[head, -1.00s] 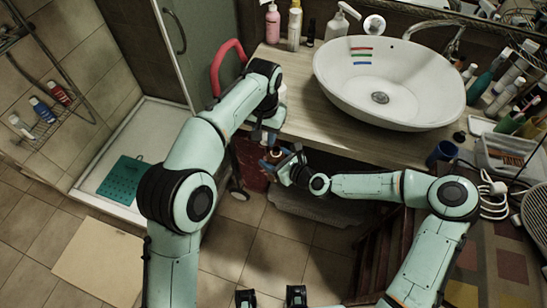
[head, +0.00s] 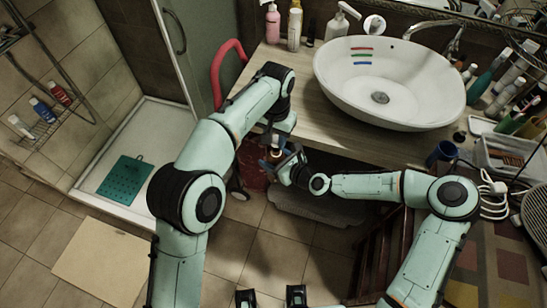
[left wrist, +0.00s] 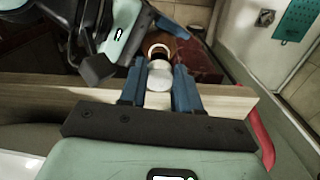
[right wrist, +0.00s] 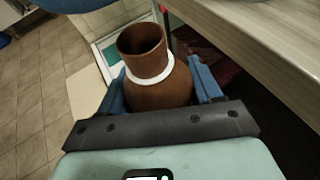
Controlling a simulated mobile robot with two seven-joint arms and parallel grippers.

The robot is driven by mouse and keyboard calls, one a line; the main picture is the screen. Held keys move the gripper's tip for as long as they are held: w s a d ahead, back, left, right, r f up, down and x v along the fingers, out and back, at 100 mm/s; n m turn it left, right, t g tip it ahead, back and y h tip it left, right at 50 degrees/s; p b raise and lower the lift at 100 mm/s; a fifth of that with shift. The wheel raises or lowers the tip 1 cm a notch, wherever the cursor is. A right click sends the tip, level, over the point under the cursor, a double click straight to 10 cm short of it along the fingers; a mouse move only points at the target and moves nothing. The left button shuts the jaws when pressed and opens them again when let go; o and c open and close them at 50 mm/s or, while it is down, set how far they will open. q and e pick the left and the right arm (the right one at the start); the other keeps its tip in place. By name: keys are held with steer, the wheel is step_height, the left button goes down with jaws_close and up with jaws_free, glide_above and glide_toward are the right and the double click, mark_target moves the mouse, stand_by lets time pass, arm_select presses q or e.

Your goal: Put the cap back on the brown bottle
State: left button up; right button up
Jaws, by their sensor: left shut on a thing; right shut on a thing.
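The brown bottle (right wrist: 160,85) has an open neck and a white ring round its shoulder. My right gripper (right wrist: 165,88) is shut on the bottle's body and holds it in front of the counter. The bottle also shows in the head view (head: 275,154). My left gripper (left wrist: 159,86) is shut on the pale, silvery cap (left wrist: 160,76). In the left wrist view the bottle's ringed top (left wrist: 158,50) shows just beyond the cap. I cannot tell whether cap and neck touch.
The wooden counter (head: 300,110) edge runs close behind both grippers. A white basin (head: 335,90) stands on it, with a pink bottle (head: 272,24) and other toiletries at the back. A dark blue cup (head: 443,152) is at the right.

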mark_target(276, 156)
arm_select(q)
steer(key=shift+f, duration=0.55)
steer(key=shift+f, duration=0.1)
stand_by(0.3)
steer(key=shift+f, duration=0.75)
steer(key=shift+f, duration=0.6)
